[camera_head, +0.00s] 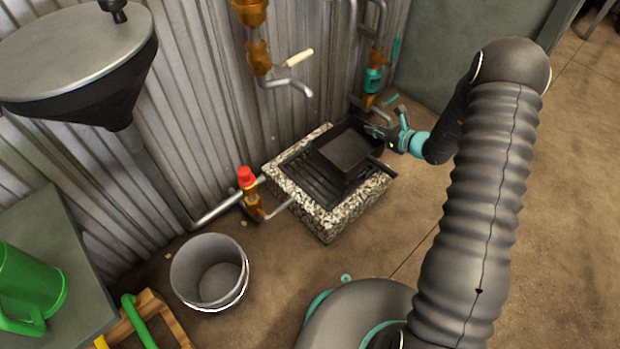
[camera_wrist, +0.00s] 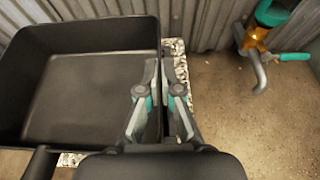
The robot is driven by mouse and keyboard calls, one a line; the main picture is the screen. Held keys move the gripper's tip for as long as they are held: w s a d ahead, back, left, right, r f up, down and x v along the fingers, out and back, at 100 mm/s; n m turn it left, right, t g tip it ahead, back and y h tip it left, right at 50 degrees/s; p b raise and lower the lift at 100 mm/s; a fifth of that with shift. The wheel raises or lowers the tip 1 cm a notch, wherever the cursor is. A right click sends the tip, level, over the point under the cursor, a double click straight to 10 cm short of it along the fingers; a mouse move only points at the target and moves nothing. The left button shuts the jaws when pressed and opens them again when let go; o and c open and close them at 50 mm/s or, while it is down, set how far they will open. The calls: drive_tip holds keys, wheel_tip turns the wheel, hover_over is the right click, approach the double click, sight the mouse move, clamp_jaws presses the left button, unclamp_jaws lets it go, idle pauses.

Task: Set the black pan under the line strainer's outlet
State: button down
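The black pan (camera_head: 348,148) is over the dark grate of a speckled stone gully, toward its back right; I cannot tell whether it touches the grate. In the wrist view the pan (camera_wrist: 90,100) fills the left side and is empty. My gripper (camera_head: 388,134) is at the pan's right wall. In the wrist view my gripper (camera_wrist: 160,95) has one finger inside the wall and one outside, closed on it. The teal and brass line strainer (camera_head: 373,80) is on the pipe behind the pan. Its bent grey outlet (camera_wrist: 259,75) hangs over bare floor at right.
The stone gully (camera_head: 330,222) stands on the floor against a corrugated wall. A red-capped brass valve (camera_head: 249,190) and a grey bucket (camera_head: 209,270) are left of it. A lever tap (camera_head: 285,80) hangs above. Floor to the right of the gully is clear.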

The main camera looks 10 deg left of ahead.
sight(333, 146)
drive_tip(key=shift+w+a+f, duration=0.25)
drive_tip(key=shift+a, duration=0.15)
drive_tip(key=s+a+f, duration=0.1)
drive_tip(key=a+f, duration=0.1)
drive_tip(key=a, duration=0.1)
drive_tip(key=a+f, duration=0.2)
drive_tip(key=a, duration=0.2)
drive_tip(key=s+a+f+b, duration=0.1)
drive_tip(key=a+f, duration=0.1)
drive_tip(key=a, duration=0.2)
drive_tip(key=shift+s+f, duration=0.35)
drive_tip(key=shift+f, duration=2)
drive_tip(key=shift+f+b, duration=0.2)
drive_tip(key=shift+b, duration=0.15)
drive_tip(key=c, duration=1.3)
unclamp_jaws()
drive_tip(key=shift+r, duration=0.1)
